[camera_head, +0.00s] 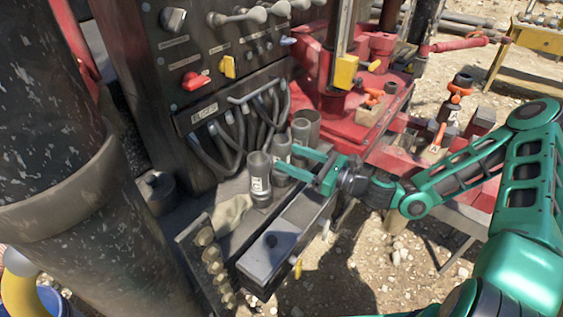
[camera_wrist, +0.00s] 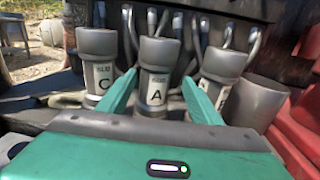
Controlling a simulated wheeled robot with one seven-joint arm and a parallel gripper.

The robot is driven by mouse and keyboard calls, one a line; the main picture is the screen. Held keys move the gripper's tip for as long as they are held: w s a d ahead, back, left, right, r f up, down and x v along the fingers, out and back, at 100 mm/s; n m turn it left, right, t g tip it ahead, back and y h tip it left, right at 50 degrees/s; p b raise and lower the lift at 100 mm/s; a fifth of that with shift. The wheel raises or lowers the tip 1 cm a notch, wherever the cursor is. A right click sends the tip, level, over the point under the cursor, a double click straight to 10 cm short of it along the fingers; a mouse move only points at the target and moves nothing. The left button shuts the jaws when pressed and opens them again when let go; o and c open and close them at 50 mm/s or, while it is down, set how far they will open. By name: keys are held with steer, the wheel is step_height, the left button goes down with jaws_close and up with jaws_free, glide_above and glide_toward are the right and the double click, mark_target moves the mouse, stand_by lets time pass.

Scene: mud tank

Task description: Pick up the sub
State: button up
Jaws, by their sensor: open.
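Several grey cylindrical subs stand upright in a row by the dark control panel. In the wrist view, a sub labelled A (camera_wrist: 155,78) stands in the middle, one labelled C (camera_wrist: 98,70) to its left and another sub (camera_wrist: 221,66) to its right. The right one's letter is mostly hidden by a finger. My green gripper (camera_head: 292,160) is open and empty, level with the row. Its fingers (camera_wrist: 160,80) point at sub A, one on each side in the wrist view. Sub A also shows in the head view (camera_head: 282,150), partly behind the fingers. I cannot tell whether they touch it.
A plain grey open cylinder (camera_wrist: 256,103) stands at the right end of the row. The control panel (camera_head: 220,60) with hoses rises behind. A long dark box (camera_head: 270,255) lies in front. A large black pipe (camera_head: 70,170) stands at left, red machinery (camera_head: 335,105) behind right.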

steer(key=shift+s+f+x, duration=0.15)
steer(key=shift+x, duration=1.7)
steer(key=shift+s+f+x, duration=0.1)
steer(key=shift+x, duration=1.8)
steer(key=shift+a, duration=0.15)
jaws_close()
steer(key=shift+r, duration=0.1)
